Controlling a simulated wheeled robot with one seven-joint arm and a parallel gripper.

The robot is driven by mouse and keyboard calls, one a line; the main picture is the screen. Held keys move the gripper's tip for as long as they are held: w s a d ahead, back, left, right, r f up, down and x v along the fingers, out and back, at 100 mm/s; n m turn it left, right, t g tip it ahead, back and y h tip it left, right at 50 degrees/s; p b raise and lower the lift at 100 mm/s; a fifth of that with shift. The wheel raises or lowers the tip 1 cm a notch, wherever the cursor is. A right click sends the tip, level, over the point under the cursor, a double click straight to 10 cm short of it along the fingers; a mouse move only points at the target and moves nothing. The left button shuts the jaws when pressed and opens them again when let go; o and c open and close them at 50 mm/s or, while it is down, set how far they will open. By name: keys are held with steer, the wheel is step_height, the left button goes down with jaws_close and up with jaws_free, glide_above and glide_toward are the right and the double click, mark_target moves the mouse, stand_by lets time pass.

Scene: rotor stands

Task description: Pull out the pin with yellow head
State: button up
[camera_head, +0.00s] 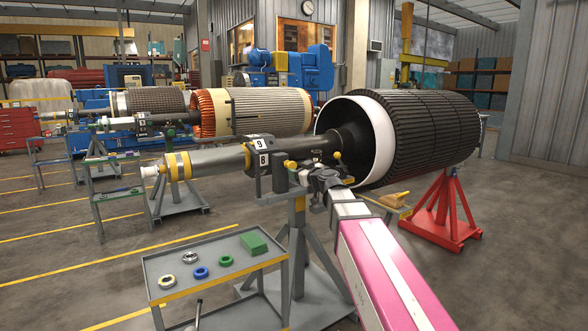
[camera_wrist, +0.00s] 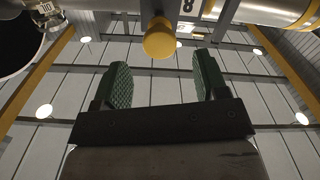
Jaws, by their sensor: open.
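A pin with a round yellow head (camera_wrist: 160,40) shows in the wrist view, a little beyond my fingertips and roughly centred between them. My gripper (camera_wrist: 160,75) has two green padded fingers spread apart, with nothing between them. In the head view my gripper (camera_head: 304,170) is beside the clamp block (camera_head: 262,152) on the stand, under the dark rotor shaft. A yellow head (camera_head: 290,165) shows at its tip there. The pin's shank is mostly hidden.
The large black rotor (camera_head: 430,135) with a white ring stands to the right, on a red stand (camera_head: 447,215). A grey cart (camera_head: 215,262) with several rings and a green block stands at front left. More rotors stand behind.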

steer(key=v, duration=0.4)
steer(key=shift+s+d, duration=0.1)
steer(key=shift+s, duration=0.05)
steer(key=s+d+f+m+g+h, duration=0.2)
steer(key=s+f+g, duration=0.2)
steer(key=f, duration=0.8)
steer(key=s+d+f+m+g+h, duration=0.1)
steer(key=s+d+f+g, duration=0.2)
steer(key=f, duration=0.9)
steer(key=s+d+f+m+g+h, duration=0.3)
steer(key=s+d+f+g, duration=0.1)
steer(key=s+f, duration=0.4)
steer(key=s+d+f+m+g+h, duration=0.3)
steer(key=s+d+f, duration=0.4)
steer(key=f, duration=0.3)
steer(key=shift+s+f+m+g+h, duration=0.35)
steer(key=shift+s+m+g+h, duration=0.05)
steer(key=shift+s+g+h, duration=0.1)
steer(key=shift+d, duration=0.1)
steer(key=shift+c, duration=0.4)
